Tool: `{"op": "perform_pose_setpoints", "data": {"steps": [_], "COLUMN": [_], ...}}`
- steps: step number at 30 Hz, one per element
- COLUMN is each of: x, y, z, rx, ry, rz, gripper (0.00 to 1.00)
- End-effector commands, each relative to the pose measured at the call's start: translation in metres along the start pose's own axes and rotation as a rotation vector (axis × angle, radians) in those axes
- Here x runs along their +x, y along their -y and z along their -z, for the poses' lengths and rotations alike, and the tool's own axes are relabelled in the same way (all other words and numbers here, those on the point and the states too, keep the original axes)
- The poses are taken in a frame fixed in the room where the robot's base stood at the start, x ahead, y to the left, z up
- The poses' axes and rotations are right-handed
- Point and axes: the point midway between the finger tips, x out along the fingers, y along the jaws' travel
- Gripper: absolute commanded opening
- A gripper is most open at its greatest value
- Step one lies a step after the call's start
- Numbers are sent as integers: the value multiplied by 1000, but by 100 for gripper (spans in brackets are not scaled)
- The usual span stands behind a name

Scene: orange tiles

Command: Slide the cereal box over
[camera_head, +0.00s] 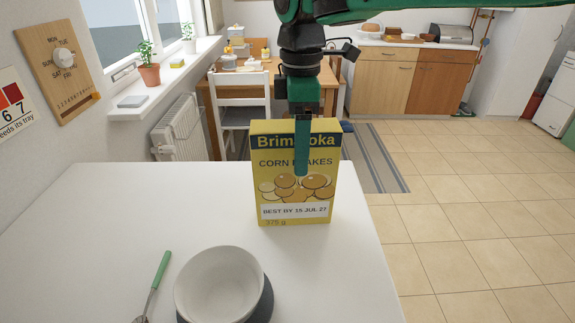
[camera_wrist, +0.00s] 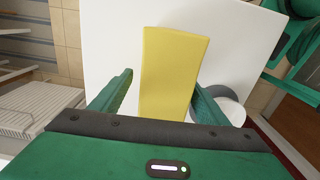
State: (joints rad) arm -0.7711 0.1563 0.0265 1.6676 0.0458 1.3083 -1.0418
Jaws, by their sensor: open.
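The cereal box (camera_head: 285,211) is yellow and blue and stands upright near the far edge of the white table (camera_head: 100,235). Its printed front faces the head camera. My gripper (camera_head: 302,165) is above the box, pointing down, with one finger in front of the printed face. The other finger is hidden behind the box in the head view. In the wrist view my gripper (camera_wrist: 162,80) is open, one finger on each side of the yellow box (camera_wrist: 170,70). A gap shows on the left finger's side; contact on the right is unclear.
A white bowl (camera_head: 219,283) on a dark saucer (camera_head: 267,302) stands nearer on the table. A green-handled utensil (camera_head: 161,271) lies to its left. The table is clear left and right of the box. A chair (camera_head: 240,103) and wooden table stand beyond.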

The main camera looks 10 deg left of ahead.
Motion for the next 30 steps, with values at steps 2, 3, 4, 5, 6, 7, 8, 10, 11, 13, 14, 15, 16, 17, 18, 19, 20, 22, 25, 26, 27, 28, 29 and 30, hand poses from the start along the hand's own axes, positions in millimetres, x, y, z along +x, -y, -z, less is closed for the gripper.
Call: {"op": "perform_pose_setpoints", "data": {"steps": [2,3,4,5,6,7,8,10,11,13,14,15,16,17,18,19,20,22,25,26,27,28,29,30], "x": [-12,-17,-20,-24,-27,-30,-32,-36,-37,-38,-38,-39,-39,-39,-39,-39,-39,-38,-38,-38,-37,-36,-36,-34], "y": [0,0,0,1,1,1,1,2,2,2,2,2,2,2,2,2,2,2,1,0,0,-1,-1,-1], "z": [-1,-1,-1,-1,-1,-1,0,0,0,0,0,0,0,0,0,0,0,-1,-8,-12,-21,-30,-39,-54], "rx": [4,4,5,6,6,6,6,6,6,5,5,5,5,5,6,6,6,7,28,43,71,99,132,184], "ry": [-1,-2,-2,-1,-1,-2,-2,-1,-1,-1,-1,-1,-1,-1,-1,-1,-1,-1,0,0,1,3,3,4], "rz": [-1,-2,-2,-1,-1,-1,-1,1,1,1,2,2,2,2,2,2,2,2,1,1,0,0,-1,-3], "gripper": [69,69,69,69,69,69,69,69,69,69,69,69,69,69,69,69,69,69,69,69,69,69,69,69]}}
